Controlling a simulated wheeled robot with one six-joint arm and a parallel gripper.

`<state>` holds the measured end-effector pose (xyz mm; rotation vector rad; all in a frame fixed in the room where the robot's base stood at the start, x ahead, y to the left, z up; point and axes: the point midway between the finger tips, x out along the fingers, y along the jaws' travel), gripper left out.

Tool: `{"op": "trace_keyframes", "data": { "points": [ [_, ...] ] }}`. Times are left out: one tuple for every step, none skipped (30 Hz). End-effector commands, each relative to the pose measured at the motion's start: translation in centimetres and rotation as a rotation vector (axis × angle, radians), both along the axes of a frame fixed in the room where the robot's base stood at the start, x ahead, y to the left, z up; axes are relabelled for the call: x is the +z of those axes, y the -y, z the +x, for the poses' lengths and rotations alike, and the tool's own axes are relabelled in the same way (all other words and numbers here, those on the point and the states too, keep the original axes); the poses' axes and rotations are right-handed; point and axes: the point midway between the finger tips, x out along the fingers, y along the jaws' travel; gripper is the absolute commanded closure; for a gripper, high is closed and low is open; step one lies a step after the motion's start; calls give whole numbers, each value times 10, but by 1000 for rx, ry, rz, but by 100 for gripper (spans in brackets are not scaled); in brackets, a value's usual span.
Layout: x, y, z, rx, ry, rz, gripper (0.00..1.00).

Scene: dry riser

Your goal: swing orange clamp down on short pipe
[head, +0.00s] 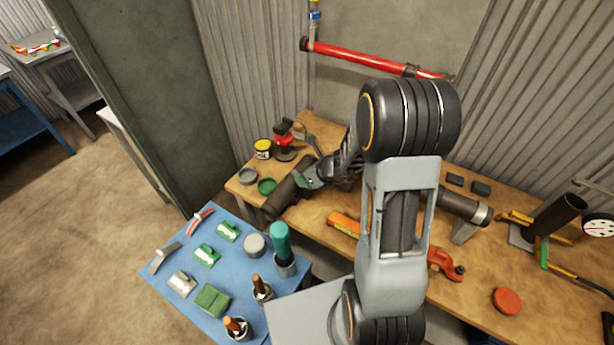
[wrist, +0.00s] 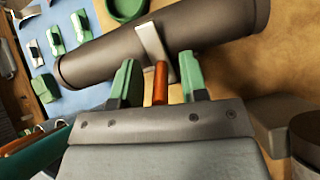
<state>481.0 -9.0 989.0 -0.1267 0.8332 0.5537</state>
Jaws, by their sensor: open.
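The short pipe (wrist: 100,52) is a dark grey-brown tube lying across the top of the wrist view. It also shows at the left end of the bench in the head view (head: 279,200). The orange clamp handle (wrist: 160,88) points toward my wrist, and a light grey strip (wrist: 150,40) beyond it crosses the pipe's side. My gripper (wrist: 158,62) is open, with one green fingertip on each side of the handle and visible gaps to it. In the head view my gripper (head: 313,179) is beside the pipe, and my arm hides part of the bench.
A blue table (head: 185,308) at the left holds green blocks, cups and brushes. The wooden bench (head: 400,312) carries a red-topped tool (head: 284,138), a yellow tin (head: 263,149), an orange tool (head: 344,223) and another pipe (head: 460,206). A red pipe (head: 360,58) runs along the wall.

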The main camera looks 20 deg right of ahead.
Motion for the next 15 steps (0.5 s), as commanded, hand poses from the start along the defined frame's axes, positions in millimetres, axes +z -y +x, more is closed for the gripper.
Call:
{"op": "trace_keyframes", "data": {
  "points": [
    [0,0,0,-1,0,1,60],
    [0,0,0,-1,0,1,60],
    [1,1,0,-2,1,0,60],
    [2,1,-1,-2,1,0,60],
    [3,2,-1,-3,2,1,60],
    [6,4,-3,-4,3,1,60],
    [8,5,-4,-4,3,1,60],
    [11,7,-6,-3,3,0,60],
    [16,9,-10,-4,4,0,60],
    [20,12,-13,-4,3,0,60],
    [25,14,-16,-5,4,-2,60],
    [31,18,-20,-6,4,-1,60],
    [36,21,-24,-5,6,-1,60],
    [41,23,-27,-5,5,-1,60],
    [47,27,-32,-5,4,-2,60]
  ]
}}
